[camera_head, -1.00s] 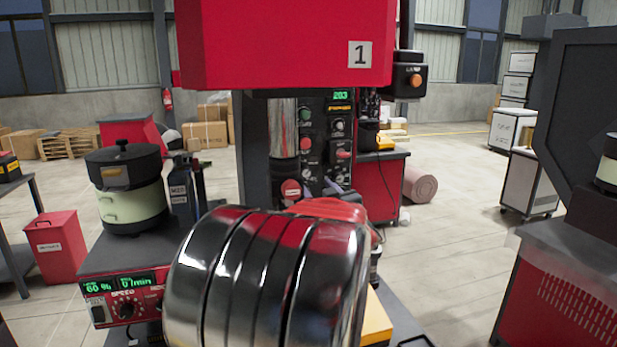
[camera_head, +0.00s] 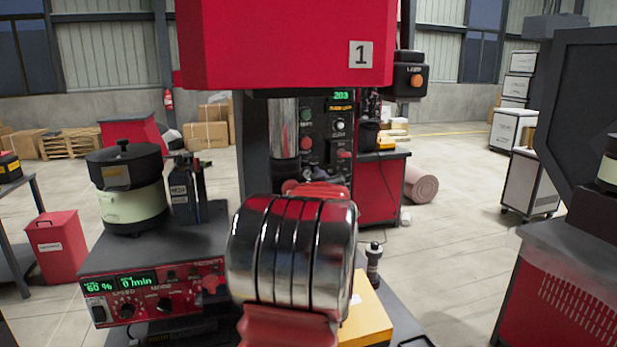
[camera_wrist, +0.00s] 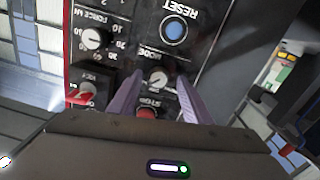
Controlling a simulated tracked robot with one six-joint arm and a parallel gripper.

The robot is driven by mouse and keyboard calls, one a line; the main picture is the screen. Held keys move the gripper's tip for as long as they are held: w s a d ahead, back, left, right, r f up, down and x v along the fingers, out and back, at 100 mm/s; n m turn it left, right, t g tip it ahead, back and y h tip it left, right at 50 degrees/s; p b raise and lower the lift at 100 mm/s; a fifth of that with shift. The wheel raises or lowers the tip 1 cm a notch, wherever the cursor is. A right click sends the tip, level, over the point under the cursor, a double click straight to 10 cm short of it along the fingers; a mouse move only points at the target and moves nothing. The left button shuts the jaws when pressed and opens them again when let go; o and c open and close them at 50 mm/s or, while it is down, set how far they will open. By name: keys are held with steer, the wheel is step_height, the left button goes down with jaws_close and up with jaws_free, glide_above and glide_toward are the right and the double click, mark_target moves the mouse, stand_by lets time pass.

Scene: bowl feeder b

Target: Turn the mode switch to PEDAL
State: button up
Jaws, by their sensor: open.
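The mode switch, a light round knob (camera_wrist: 158,79) under an upside-down MODE label, shows in the wrist view on the dark control panel (camera_wrist: 207,42). I cannot read its set position. My gripper (camera_wrist: 173,78) is open, its two purple fingers reaching toward the panel.
Around the switch are a red STOP button (camera_wrist: 147,113), a red key switch (camera_wrist: 82,97), a FORCE knob (camera_wrist: 94,39) and a blue RESET button (camera_wrist: 174,32). A feeder bowl (camera_head: 132,205) and its red controller (camera_head: 190,300) stand left of my arm.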

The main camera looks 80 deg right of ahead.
steer(key=c, duration=1.1)
steer(key=shift+o, duration=0.2)
steer(key=shift+d, duration=0.1)
steer(key=shift+w, duration=0.1)
